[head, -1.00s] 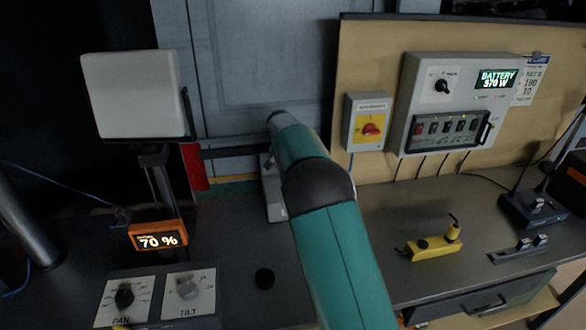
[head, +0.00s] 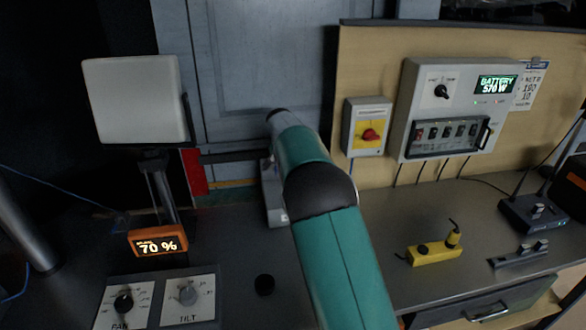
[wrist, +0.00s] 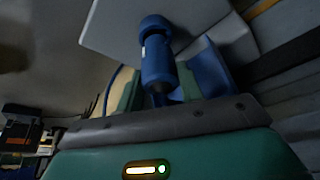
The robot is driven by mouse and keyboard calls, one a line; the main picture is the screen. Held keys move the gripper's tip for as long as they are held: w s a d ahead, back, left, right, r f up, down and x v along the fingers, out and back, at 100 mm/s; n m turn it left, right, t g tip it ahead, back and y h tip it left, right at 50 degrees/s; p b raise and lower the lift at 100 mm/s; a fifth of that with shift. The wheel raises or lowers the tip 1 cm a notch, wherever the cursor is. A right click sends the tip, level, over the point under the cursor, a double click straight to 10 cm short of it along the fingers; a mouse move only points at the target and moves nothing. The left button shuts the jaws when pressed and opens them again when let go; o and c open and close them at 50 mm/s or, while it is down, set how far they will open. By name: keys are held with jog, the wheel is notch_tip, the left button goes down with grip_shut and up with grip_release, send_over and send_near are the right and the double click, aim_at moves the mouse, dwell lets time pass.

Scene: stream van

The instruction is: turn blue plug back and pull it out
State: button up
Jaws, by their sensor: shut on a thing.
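The blue plug (wrist: 156,62) shows in the wrist view as a thick blue cylinder with a rounded end, in front of a pale grey panel (wrist: 108,28). My gripper (wrist: 158,92) is at the plug and shut on it, with a finger on either side. Its dark and teal palm fills the bottom of the wrist view. A blue part (wrist: 208,70) lies just right of the plug. I cannot tell how far the plug is seated. In the head view my teal arm hides the gripper and the plug.
A grey housing (head: 273,195) stands behind my arm on the bench. A red-yellow switch box (head: 367,127) and battery panel (head: 415,95) are on the right wall. A yellow device (head: 434,250) lies on the bench right. Dial plates (head: 190,291) and an orange display (head: 157,240) are left.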

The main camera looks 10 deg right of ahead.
jog(key=shift+r, duration=0.25)
jog(key=shift+r, duration=1.45)
